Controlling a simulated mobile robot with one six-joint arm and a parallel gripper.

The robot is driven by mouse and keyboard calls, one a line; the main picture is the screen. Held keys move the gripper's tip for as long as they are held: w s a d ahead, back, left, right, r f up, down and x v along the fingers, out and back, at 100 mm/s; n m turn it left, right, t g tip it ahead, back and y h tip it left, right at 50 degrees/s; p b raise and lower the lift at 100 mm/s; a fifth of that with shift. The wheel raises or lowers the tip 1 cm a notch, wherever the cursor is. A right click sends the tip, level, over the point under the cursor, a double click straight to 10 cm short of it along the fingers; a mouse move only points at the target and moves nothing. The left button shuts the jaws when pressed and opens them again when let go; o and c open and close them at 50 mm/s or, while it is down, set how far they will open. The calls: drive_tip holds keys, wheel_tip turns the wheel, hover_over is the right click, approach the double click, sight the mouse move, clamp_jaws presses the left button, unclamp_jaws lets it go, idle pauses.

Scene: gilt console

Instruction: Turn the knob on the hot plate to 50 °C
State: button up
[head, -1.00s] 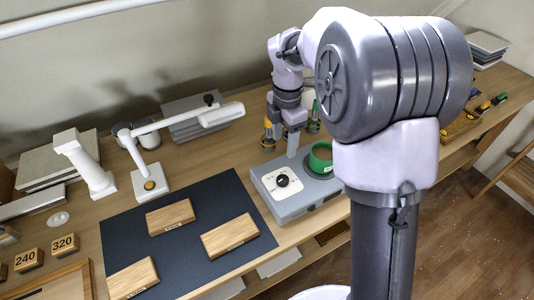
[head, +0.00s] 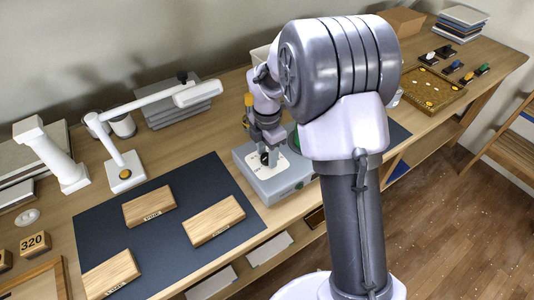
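The hot plate (head: 285,188) is a grey box on the wooden table, right of the dark mat. Its white dial face (head: 256,172) is on the front left of its top. My gripper (head: 268,157) points down over the dial, with its fingertips at the dark knob. The fingers and wrist cover most of the knob, so its pointer and the temperature marks cannot be read. I cannot tell whether the fingers are closed on the knob. A green-rimmed vessel (head: 295,139) on the plate is mostly hidden behind my arm.
A dark mat (head: 172,240) with wooden blocks (head: 213,218) lies left of the hot plate. A white lamp (head: 122,172) reaches over the table behind the mat. Yellow-topped bottles (head: 249,105) stand close behind my gripper. A wooden tray (head: 432,90) is far right.

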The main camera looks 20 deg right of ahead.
clamp_jaws()
